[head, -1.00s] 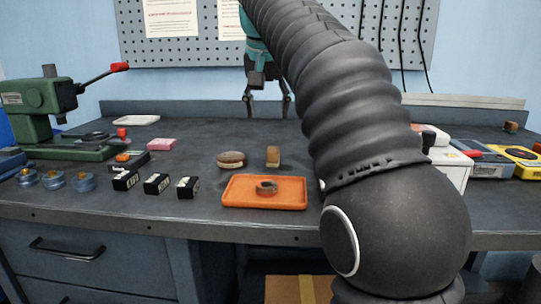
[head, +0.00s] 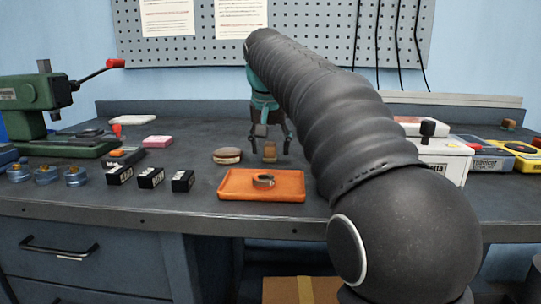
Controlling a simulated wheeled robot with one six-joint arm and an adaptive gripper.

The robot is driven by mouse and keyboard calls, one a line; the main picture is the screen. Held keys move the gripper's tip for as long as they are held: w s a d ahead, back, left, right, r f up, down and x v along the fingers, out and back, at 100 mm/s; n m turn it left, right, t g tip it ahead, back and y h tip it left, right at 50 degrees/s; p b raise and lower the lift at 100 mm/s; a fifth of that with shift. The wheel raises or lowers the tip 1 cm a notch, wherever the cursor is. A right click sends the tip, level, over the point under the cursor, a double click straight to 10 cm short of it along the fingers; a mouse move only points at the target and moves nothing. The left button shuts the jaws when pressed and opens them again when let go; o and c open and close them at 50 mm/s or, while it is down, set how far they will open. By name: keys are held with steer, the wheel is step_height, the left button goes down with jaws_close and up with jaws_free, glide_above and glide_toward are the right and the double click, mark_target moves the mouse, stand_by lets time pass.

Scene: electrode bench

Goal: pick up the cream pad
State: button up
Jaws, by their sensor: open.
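My gripper (head: 271,141) is open and points down over the middle of the bench. Its fingers are spread around or just above a small upright tan-brown block (head: 270,151); I cannot tell if they touch it. A pale, flat whitish piece (head: 127,120) lies at the back left, well away from my gripper, and may be the cream pad. A round tan piece with a darker band (head: 227,155) lies just left of the block. I cannot tell for certain which is the cream pad.
An orange tray (head: 230,193) holding a brown ring (head: 264,181) lies in front. A pink block (head: 157,141), black boxes (head: 151,178) and a green press (head: 30,105) are left. A white device (head: 447,160) and yellow meter (head: 526,160) are right.

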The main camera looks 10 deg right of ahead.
mark_target(274, 143)
jaws_close()
stand_by(0.3)
steer(key=shift+r, duration=0.55)
steer(key=r+p, duration=0.1)
steer(key=r, duration=0.1)
steer(key=d+r, duration=0.1)
steer(key=shift+r+p, duration=0.4)
steer(key=d+r+p, duration=0.1)
steer(key=d+r, duration=0.5)
steer(key=d, duration=0.4)
steer(key=shift+d, duration=0.35)
steer(key=c, duration=0.8)
jaws_free()
steer(key=c, duration=0.3)
